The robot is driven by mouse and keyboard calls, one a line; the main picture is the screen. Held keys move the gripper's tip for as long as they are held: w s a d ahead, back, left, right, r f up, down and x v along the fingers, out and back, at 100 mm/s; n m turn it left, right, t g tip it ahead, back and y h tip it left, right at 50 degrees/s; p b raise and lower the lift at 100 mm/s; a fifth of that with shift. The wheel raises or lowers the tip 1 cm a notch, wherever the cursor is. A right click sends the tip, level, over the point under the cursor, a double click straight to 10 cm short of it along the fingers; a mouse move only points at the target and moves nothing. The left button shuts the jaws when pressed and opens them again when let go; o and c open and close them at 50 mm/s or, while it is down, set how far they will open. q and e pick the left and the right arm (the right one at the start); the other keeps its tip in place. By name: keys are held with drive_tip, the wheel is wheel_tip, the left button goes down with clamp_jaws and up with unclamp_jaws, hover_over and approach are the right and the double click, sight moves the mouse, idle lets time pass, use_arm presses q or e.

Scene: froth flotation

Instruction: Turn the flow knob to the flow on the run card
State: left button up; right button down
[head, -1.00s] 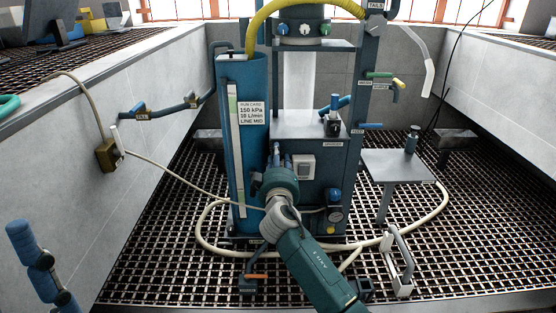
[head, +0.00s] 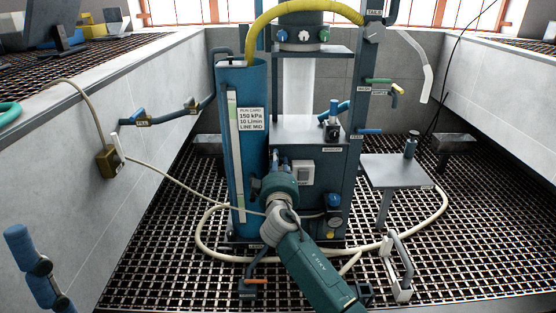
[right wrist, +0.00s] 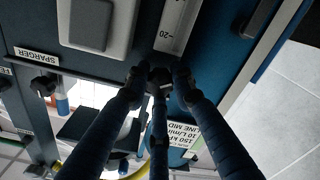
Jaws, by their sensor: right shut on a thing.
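The run card (head: 251,119) on the tall blue column reads 150 kPa, 10 L/min, LINE MID; it shows upside down in the right wrist view (right wrist: 186,137). My right gripper (head: 276,162) reaches the front of the machine, right of the column. In the right wrist view its blue fingers (right wrist: 157,85) close around a small dark knob (right wrist: 160,75). A white scale strip (right wrist: 176,24) with a 20 mark sits by the knob. The reading on it cannot be made out. A blue jointed part of my left gripper (head: 33,268) shows at the lower left; its jaw is unclear.
A white switch plate (head: 303,173) is close right of my right gripper. A regulator with a gauge (head: 334,215) is below it. A pale hose (head: 205,240) loops over the grating. A small grey side table (head: 393,171) stands at right. A thin cord crosses left of the column.

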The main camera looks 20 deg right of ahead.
drive_tip(key=c, duration=1.7)
unclamp_jaws()
drive_tip(key=shift+a+r, duration=0.1)
drive_tip(key=shift+r, duration=0.15)
drive_tip(key=shift+c, duration=0.2)
drive_tip(key=shift+f, duration=0.1)
drive_tip(key=v, duration=1.2)
